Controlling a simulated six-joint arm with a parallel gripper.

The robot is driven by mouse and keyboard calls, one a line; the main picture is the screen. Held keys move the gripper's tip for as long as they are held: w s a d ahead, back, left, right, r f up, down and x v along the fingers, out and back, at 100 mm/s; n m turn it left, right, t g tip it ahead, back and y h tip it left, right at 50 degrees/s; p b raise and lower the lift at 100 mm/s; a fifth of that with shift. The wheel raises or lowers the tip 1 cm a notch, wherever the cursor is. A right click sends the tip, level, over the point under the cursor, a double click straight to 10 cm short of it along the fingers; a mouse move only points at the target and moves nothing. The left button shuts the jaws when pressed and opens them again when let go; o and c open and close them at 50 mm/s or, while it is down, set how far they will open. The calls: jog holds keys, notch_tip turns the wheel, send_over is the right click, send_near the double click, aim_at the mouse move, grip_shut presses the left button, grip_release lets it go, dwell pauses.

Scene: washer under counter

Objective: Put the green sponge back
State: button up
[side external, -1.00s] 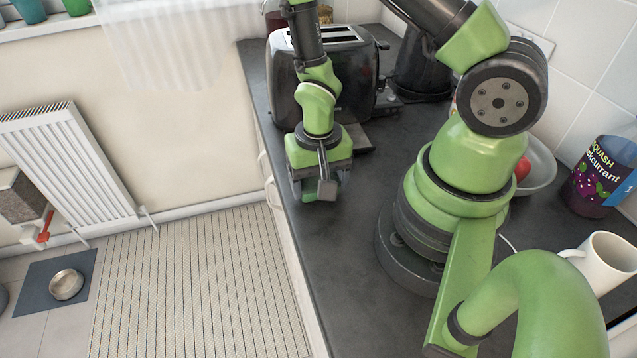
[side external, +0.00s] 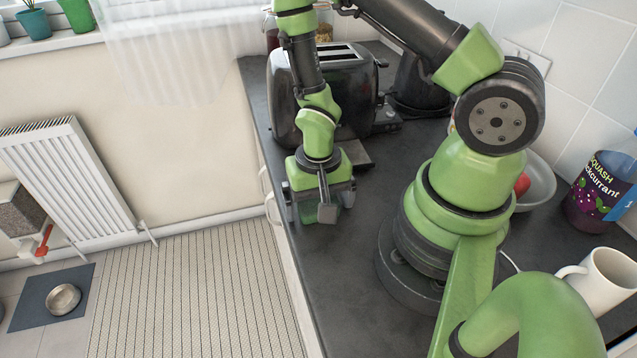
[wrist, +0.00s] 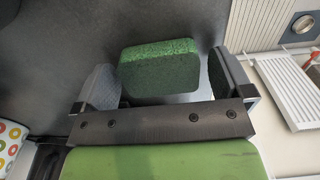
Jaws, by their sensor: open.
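The green sponge (wrist: 160,66) lies between the two fingers of my gripper (wrist: 162,84) in the wrist view, with a gap showing on its right side. Its textured top edge is brighter green than its dark near face. In the side view my gripper (side external: 319,205) points down low over the dark counter, near its left edge and in front of the toaster. It is open. A small piece of the sponge (side external: 308,213) shows between the fingers there; the rest is hidden. I cannot tell whether the sponge rests on the counter.
A black toaster (side external: 352,82) stands behind my gripper. A bowl (side external: 540,185), a squash bottle (side external: 597,192) and a white mug (side external: 606,280) are at the right. The counter (side external: 335,285) in front of my gripper is clear; its left edge drops to the floor.

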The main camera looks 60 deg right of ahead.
notch_tip(320, 180, up, 12)
notch_tip(320, 180, up, 10)
jog(key=f+n+t, duration=0.1)
jog(key=n+t, duration=0.1)
jog(key=t, duration=0.1)
send_over(318, 201)
jog(key=a, duration=0.1)
jog(key=s+a+r+n+t+y, duration=0.2)
jog(key=s+r, duration=0.4)
jog(key=r, duration=0.3)
jog(key=shift+s+a+r+n+t, duration=0.15)
jog(key=shift+a+r+n+t, duration=0.35)
jog(key=shift+t, duration=0.6)
jog(key=shift+f, duration=0.1)
